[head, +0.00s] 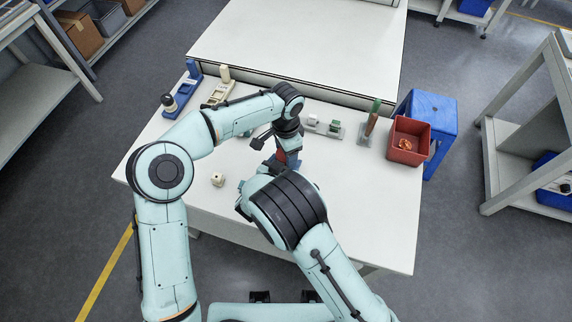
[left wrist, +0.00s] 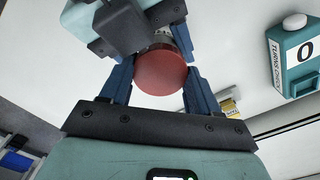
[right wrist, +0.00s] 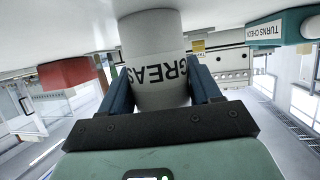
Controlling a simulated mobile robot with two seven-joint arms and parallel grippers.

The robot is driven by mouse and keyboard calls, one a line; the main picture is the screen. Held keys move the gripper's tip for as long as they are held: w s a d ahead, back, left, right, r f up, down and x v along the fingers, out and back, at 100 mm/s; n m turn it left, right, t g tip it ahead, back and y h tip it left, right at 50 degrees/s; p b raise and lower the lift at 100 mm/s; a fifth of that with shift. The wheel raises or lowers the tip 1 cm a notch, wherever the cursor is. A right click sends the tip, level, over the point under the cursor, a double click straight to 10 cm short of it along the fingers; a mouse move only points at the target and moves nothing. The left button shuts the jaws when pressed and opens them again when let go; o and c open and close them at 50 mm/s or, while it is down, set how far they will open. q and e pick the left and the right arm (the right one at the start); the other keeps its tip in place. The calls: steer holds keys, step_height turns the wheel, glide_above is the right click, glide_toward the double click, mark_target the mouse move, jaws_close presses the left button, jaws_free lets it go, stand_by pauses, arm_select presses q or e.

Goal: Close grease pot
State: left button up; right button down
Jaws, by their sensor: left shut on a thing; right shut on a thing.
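The grease pot (right wrist: 158,70) is a pale grey-white cylinder with dark lettering, upside down in the right wrist view. My right gripper (right wrist: 162,92) is shut on its sides; in the head view my arm hides this gripper. The round red lid (left wrist: 160,72) shows in the left wrist view between the blue fingers of my left gripper (left wrist: 158,88), which is shut on it. The lid is at the pot, with a pale part just behind it; I cannot tell whether it is seated. In the head view a red patch (head: 293,160) shows below my left wrist.
A small white part (head: 217,180) lies on the table (head: 350,220). Blue and cream fixtures stand at the back left. A red bin (head: 408,140) is at the right edge, beside a blue stool (head: 432,108). A teal turns-check box (left wrist: 297,50) reads 0. The front right table is clear.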

arm_select(q)
steer(key=o, duration=1.2)
steer(key=shift+c, duration=0.2)
steer(key=shift+r, duration=0.1)
steer(key=shift+r, duration=2.2)
steer(key=shift+c, duration=0.4)
